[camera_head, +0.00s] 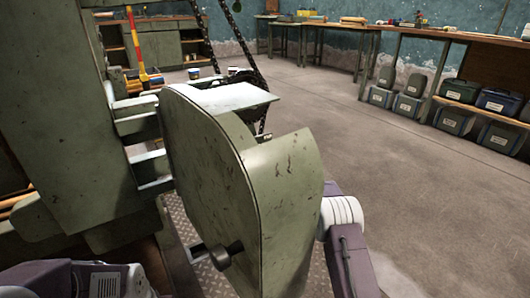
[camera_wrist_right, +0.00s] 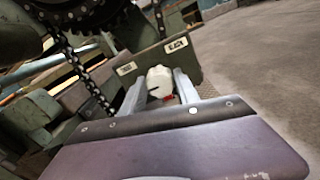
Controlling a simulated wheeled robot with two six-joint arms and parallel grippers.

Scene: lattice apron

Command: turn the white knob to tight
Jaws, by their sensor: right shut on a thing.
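The white knob (camera_wrist_right: 160,77) shows in the right wrist view, in front of a green panel (camera_wrist_right: 185,62). It has a dark mark on its left side and a small red patch below it. Two pale labels are on the panel, one left (camera_wrist_right: 127,69) and one upper right (camera_wrist_right: 177,45) of the knob; their lettering is too small to read surely. My right gripper (camera_wrist_right: 158,88) is shut on the knob, one finger on each side. In the head view the knob and my right gripper are hidden behind the green machine housing (camera_head: 215,160). My left gripper is out of view.
A dark handle (camera_head: 218,255) sticks out from the housing's near face. Chains (camera_wrist_right: 75,70) and a sprocket are close left of the knob in the wrist view. Open floor (camera_head: 400,180) lies to the right, with benches (camera_head: 455,36) and bins (camera_head: 503,102) beyond.

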